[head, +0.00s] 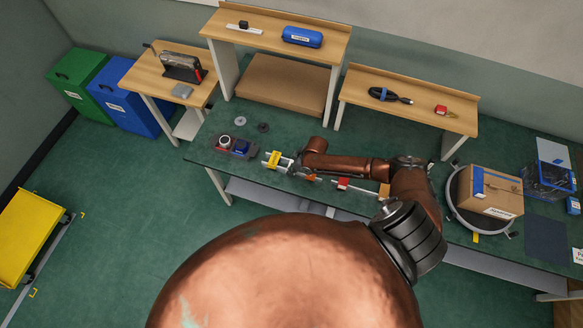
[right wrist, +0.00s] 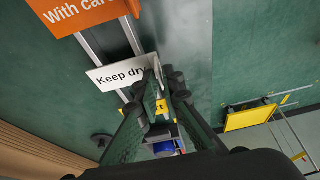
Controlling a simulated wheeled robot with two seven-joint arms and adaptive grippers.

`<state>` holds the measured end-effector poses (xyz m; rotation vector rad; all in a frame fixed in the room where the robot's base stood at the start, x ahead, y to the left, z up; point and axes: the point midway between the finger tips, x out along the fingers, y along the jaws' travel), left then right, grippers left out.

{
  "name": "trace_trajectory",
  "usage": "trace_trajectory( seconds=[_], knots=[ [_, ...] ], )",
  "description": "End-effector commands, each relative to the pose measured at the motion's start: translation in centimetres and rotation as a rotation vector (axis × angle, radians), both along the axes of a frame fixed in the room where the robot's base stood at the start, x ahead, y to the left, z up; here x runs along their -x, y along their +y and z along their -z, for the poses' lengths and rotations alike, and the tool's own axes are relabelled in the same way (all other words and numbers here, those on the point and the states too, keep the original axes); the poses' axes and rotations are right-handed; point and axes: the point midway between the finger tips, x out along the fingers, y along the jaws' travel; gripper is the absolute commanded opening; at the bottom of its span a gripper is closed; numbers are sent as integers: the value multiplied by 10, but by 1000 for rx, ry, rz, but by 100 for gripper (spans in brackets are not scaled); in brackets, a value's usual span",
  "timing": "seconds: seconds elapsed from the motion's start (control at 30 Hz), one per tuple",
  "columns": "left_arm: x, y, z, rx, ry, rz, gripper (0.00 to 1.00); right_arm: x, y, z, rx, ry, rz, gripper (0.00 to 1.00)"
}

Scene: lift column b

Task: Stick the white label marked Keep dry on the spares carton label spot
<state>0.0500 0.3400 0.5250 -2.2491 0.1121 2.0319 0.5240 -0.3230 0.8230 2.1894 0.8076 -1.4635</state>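The white Keep dry label (right wrist: 115,75) lies by a pale rail in the right wrist view, its right end close to my fingertips. My right gripper (right wrist: 156,92) has its fingers apart there, with a gap between them; I cannot tell whether they touch the label. In the head view my right gripper (head: 291,162) is over the row of labels at the bench's front edge, partly hidden by its own arm. The brown carton (head: 505,198) sits at the right on a round stand, with a blue strip and a white marking. I cannot make out its label spot. My left gripper is not in view.
An orange With care label (right wrist: 85,14) is beside the white one. A yellow label (head: 273,159) and a red item (head: 343,184) are close by. Raised shelves line the back of the green bench.

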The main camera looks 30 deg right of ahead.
Motion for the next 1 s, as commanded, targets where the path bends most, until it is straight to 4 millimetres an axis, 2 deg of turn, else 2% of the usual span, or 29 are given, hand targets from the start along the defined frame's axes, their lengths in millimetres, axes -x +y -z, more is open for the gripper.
trace_trajectory(
  seconds=[0.1,0.5,1.0],
  knots=[
    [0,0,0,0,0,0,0,0,0,0,0,0,0,0],
    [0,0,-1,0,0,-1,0,0,0,-1,0,0,0,0],
    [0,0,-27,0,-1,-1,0,0,0,-29,0,0,0,0]
  ],
)
